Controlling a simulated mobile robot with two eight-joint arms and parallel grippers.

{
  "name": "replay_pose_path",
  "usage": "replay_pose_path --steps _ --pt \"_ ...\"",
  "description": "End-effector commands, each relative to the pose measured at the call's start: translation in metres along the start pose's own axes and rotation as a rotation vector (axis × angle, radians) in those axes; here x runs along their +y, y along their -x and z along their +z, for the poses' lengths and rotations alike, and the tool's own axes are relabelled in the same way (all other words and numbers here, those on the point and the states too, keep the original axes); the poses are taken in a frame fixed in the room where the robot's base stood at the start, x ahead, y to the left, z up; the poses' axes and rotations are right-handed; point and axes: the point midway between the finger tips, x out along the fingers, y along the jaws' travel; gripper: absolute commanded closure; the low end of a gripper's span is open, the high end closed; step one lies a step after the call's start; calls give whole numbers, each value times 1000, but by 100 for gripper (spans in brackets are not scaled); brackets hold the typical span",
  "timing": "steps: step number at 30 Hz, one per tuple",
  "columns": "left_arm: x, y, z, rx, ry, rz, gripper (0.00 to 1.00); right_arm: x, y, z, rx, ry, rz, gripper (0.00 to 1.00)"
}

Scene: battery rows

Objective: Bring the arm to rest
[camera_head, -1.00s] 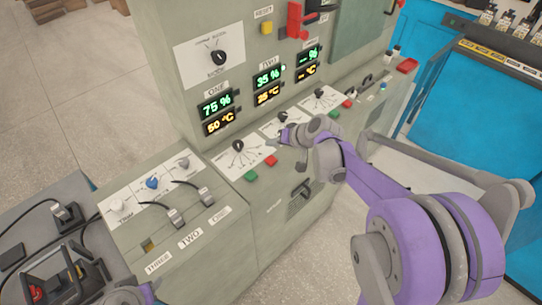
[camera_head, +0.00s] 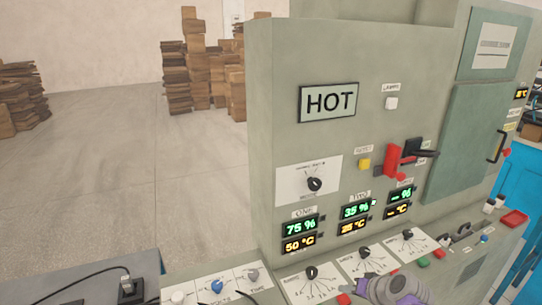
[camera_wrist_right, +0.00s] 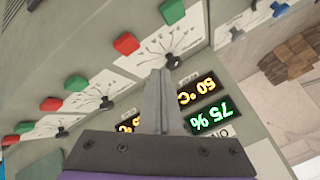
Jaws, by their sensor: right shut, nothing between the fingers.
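My right gripper (camera_head: 364,287) is at the bottom edge of the head view, in front of the sloped panel (camera_head: 330,271) with its row of black dials. Only the grey and purple hand shows there; the rest of the arm is out of frame. In the right wrist view my right gripper (camera_wrist_right: 160,75) has its two grey fingers pressed together, with nothing between them. The fingers cover part of the displays and a dial plate in that view. Whether they touch the panel cannot be told. My left gripper is in neither current view.
The grey cabinet (camera_head: 270,150) bears a HOT sign (camera_head: 329,102), a mode dial (camera_head: 314,184), a red lever (camera_head: 394,160) and lit displays (camera_head: 300,227). Black plugs (camera_head: 131,288) stand at lower left. Wooden stacks (camera_head: 200,75) stand far back.

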Motion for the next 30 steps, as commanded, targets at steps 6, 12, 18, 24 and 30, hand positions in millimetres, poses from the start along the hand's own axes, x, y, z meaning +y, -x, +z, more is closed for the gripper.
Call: replay_pose_path --steps 6,12,18,24,30 --pt "0 0 0 0 0 0 50 -29 46 86 -88 135 112 100" --pt "0 0 0 0 0 0 50 -26 82 160 -135 264 225 100" --pt "0 0 0 0 0 0 50 -12 102 204 -149 354 301 100" --pt "0 0 0 0 0 0 50 -6 106 216 -149 382 326 100" --pt "0 0 0 0 0 0 50 -6 106 215 -149 381 326 100"
